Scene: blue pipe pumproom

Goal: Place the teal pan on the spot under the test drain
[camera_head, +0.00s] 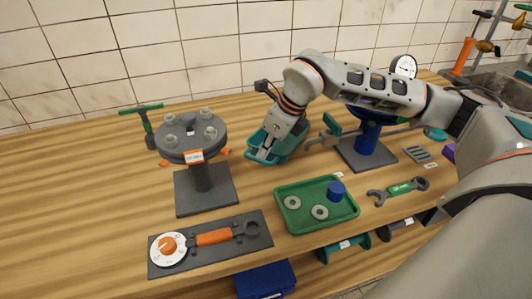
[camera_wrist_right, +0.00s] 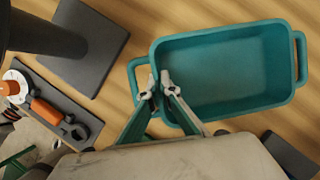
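The teal pan (camera_head: 292,146) sits on the wooden bench behind the green tray, left of the blue pump fixture. In the right wrist view the pan (camera_wrist_right: 232,75) appears as an empty rectangular tub with a loop handle at each end. My right gripper (camera_head: 264,151) is at its left end. In the wrist view the gripper's fingertips (camera_wrist_right: 159,84) are close together on either side of the pan's left wall, by the handle. A grey drain pipe with a teal lever (camera_head: 331,124) reaches left from the blue fixture (camera_head: 367,134) toward the pan. My left gripper is not in view.
A grey flanged stand (camera_head: 193,138) is left of the pan. In front are a green tray (camera_head: 290,222) with washers and a blue cylinder, a dark mat (camera_head: 240,250) with a dial and orange-handled wrench, and a green-grey wrench (camera_head: 398,191). The bench's far left is clear.

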